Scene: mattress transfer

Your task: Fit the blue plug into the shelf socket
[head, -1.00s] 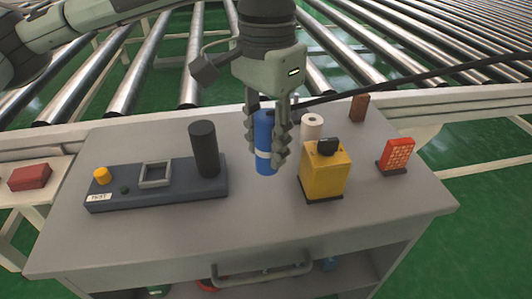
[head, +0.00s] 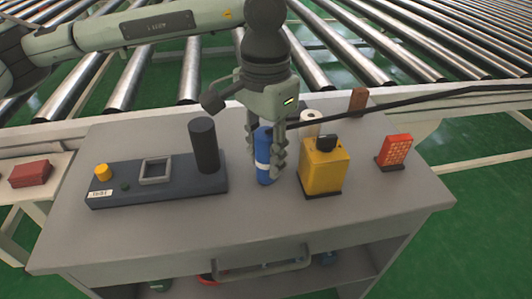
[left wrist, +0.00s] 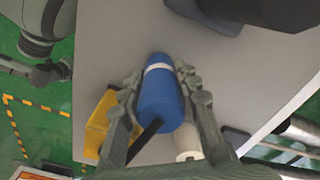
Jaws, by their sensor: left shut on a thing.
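The blue plug (head: 263,157) is an upright cylinder with a white band, over the middle of the grey table top. It also shows in the left wrist view (left wrist: 160,98), with a black cable at its near end. My left gripper (head: 266,150) comes down from above and is shut on the plug, one finger on each side. The plug's lower end is close to the table; I cannot tell whether it touches. I cannot make out a shelf socket for certain. My right gripper is not in view.
A dark base (head: 190,186) with a square frame and a black cylinder (head: 204,146) stands left of the plug. A yellow box (head: 324,168) stands close on the right, a white roll (head: 311,122) behind. A red-orange block (head: 395,151) is farther right. The front table top is clear.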

